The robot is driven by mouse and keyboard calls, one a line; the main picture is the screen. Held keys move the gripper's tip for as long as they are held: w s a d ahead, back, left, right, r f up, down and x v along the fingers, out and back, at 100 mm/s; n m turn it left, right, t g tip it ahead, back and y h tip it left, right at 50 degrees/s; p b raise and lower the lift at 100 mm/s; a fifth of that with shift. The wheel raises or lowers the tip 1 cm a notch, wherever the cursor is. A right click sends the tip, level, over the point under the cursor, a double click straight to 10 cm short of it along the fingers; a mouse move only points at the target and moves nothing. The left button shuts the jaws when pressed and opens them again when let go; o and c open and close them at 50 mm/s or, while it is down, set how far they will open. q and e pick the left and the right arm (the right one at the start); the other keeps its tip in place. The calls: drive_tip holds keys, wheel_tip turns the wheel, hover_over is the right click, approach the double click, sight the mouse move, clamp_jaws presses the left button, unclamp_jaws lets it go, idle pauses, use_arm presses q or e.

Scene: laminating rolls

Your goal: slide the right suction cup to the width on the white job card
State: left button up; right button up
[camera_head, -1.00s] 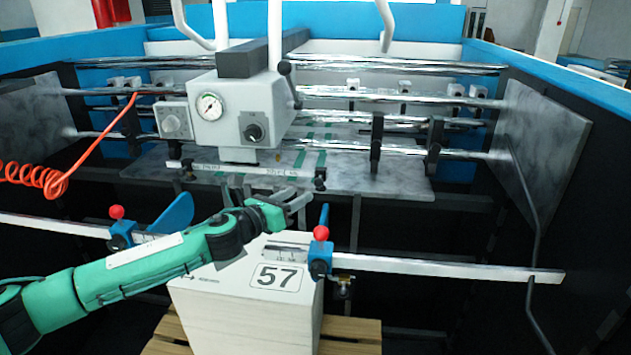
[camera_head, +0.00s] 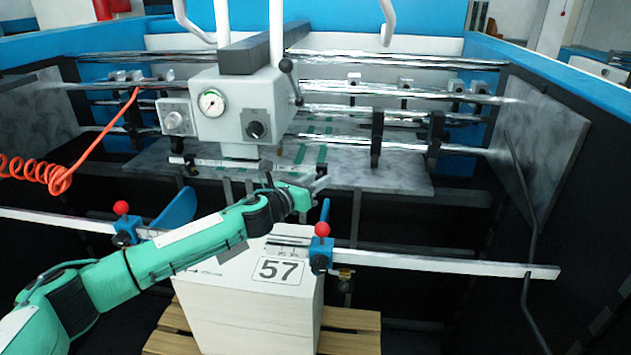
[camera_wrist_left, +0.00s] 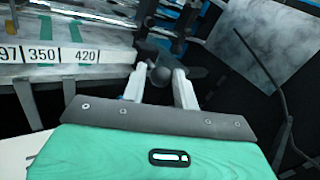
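The white ruler bar (camera_head: 215,162) with black fittings hangs under the grey machine head. Its marks 350 and 420 show on the scale (camera_wrist_left: 45,57) in the left wrist view. My left gripper (camera_head: 297,184) is at the right end of this bar, its fingers parted. In the left wrist view, a dark round knob (camera_wrist_left: 160,76), seemingly part of the right suction cup, lies between the fingers (camera_wrist_left: 160,90); contact is not clear. My right gripper is out of view.
A lower metal rail (camera_head: 450,264) carries blue clamps with red knobs (camera_head: 322,229) close below my left gripper. The gauge head (camera_head: 235,105) stands above. Chrome rollers and a grey plate (camera_head: 390,178) lie behind. An orange coiled hose (camera_head: 50,175) hangs at left.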

use_arm(q)
clamp_jaws()
drive_tip(key=shift+w+a, duration=0.15)
drive_tip(key=shift+a, duration=2.15)
drive_tip(key=shift+o, duration=2.2)
unclamp_jaws()
drive_tip(key=b+v, duration=0.3)
drive_tip(key=v, duration=1)
drive_tip(key=shift+s+a+b, duration=0.2)
drive_tip(key=shift+s+b, duration=0.1)
drive_tip(key=shift+b, duration=0.05)
use_arm(e)
drive_tip(key=shift+w+d+f, duration=0.1)
drive_tip(key=shift+d+f, duration=0.15)
drive_tip(key=shift+f, duration=0.7)
drive_tip(key=shift+w+d+f, duration=0.1)
drive_tip(key=shift+d+f, duration=0.1)
drive_tip(key=shift+f, duration=0.7)
